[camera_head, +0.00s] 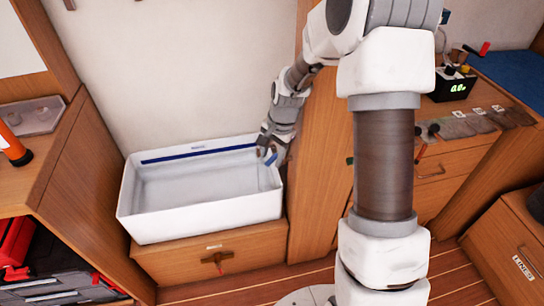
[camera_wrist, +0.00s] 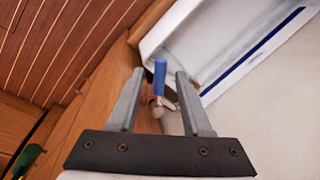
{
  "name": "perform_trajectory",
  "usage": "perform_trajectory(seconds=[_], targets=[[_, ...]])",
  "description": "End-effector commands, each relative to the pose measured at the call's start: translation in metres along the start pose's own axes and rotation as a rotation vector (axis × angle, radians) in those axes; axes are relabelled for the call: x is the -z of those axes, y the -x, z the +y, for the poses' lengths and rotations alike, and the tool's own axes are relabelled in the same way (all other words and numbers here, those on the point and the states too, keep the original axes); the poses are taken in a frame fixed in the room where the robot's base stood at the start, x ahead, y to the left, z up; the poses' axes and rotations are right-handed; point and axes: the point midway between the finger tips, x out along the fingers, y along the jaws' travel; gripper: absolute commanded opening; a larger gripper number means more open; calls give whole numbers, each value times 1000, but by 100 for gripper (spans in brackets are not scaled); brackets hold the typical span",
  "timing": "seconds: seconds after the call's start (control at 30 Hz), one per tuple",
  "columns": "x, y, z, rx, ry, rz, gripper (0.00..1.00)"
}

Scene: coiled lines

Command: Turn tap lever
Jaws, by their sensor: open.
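A small lever with a blue grip (camera_wrist: 160,75) and a metal stem stands beside the white basin, in the wrist view. My gripper (camera_wrist: 160,73) is open, with one grey finger on each side of the lever. I see a gap on both sides, so the fingers appear not to touch it. In the head view my gripper (camera_head: 269,153) is at the right end of the white basin (camera_head: 200,216). A bit of blue shows there at the fingers, and the rest of the lever is hidden.
A wooden panel (camera_head: 318,150) stands close to the right of my gripper. A dark green handle (camera_wrist: 26,160) shows at the wrist view's lower left. A counter with a device (camera_head: 452,85) is at right.

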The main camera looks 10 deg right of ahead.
Motion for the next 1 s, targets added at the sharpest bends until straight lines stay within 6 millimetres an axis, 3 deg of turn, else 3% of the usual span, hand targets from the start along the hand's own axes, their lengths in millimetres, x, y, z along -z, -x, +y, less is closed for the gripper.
perform_trajectory(seconds=[0.27, 0.57, 1.0], targets=[[0, -2, 0, 0, 1, 0, 49], [0, -2, 0, 0, 1, 0, 0], [0, -2, 0, 0, 1, 0, 0]])
